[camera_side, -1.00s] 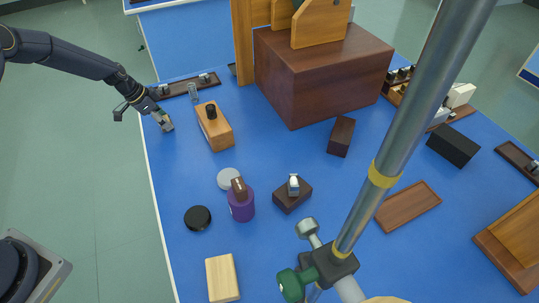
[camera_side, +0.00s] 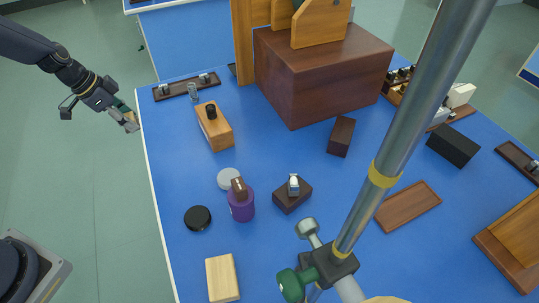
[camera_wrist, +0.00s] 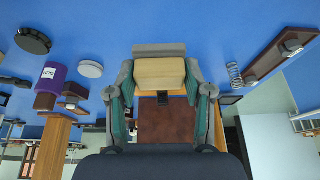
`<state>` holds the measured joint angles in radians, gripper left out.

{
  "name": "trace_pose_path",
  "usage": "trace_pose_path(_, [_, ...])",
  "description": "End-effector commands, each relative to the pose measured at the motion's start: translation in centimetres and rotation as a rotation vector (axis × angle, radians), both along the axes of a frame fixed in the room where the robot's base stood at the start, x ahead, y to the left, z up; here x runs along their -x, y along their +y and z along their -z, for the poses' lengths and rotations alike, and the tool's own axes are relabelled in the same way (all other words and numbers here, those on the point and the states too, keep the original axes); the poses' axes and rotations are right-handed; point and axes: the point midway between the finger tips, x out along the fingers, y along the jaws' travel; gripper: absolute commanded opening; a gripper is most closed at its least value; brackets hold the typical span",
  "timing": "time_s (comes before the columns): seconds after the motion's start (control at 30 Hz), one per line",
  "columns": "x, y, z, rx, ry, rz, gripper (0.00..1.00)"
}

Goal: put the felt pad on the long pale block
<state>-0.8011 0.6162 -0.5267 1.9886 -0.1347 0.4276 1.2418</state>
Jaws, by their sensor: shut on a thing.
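My gripper (camera_side: 126,116) is at the table's left edge in the side view, above the floor side of that edge. It is shut on a small piece with a pale wooden body and a grey face, which I take to be the felt pad (camera_side: 131,125). In the wrist view the felt pad (camera_wrist: 160,73) sits between the two fingertips (camera_wrist: 160,82), its grey strip at the far side. The long pale block (camera_side: 222,278) lies flat near the front left of the table, its top bare. I cannot find it in the wrist view.
An orange wooden block with a black knob (camera_side: 214,128) stands right of my gripper. A black disc (camera_side: 197,218), a white disc (camera_side: 229,179) and a purple bottle (camera_side: 241,205) stand between there and the pale block. A metal pole (camera_side: 410,130) crosses the side view.

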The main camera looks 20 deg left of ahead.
Motion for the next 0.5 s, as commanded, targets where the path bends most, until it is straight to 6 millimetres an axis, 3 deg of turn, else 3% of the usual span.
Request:
trace_pose_path(0.13, [1.2, -0.7, 0.0, -0.015, -0.002, 0.091, 0.22])
trace_pose_path(0.27, [1.9, -4.4, 0.3, -0.020, -0.002, 0.258, 0.22])
trace_pose_path(0.37, [2.7, -8.4, 0.4, -0.023, -0.001, 0.413, 0.22])
trace_pose_path(0.5, [4.8, -15.5, 0.6, -0.022, -0.002, 0.678, 0.22])
